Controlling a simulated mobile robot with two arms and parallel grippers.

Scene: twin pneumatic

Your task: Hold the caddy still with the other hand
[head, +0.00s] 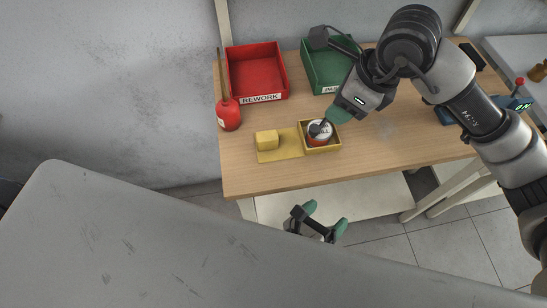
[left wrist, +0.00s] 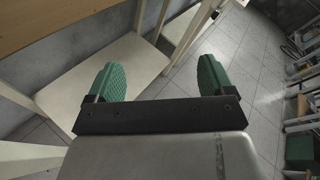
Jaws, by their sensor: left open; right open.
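A small yellow open box (head: 323,149), which looks like the caddy, stands near the front edge of the wooden table. A round red and white item (head: 318,139) with a partly hidden label sits inside it. My right gripper (head: 329,121) is open at the box's back edge, over the round item. It hides part of both, and I cannot tell whether it touches them. My left gripper (head: 325,217) is open and empty, low in front of the table and apart from the box. In the left wrist view its green fingers (left wrist: 160,80) are spread with nothing between them.
A yellow block (head: 267,140) lies on a flat yellow pad (head: 288,153) left of the box. A red oil can (head: 228,115) stands at the table's left edge. A red REWORK bin (head: 260,97) and a green bin (head: 318,79) stand behind. The table's front right is clear.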

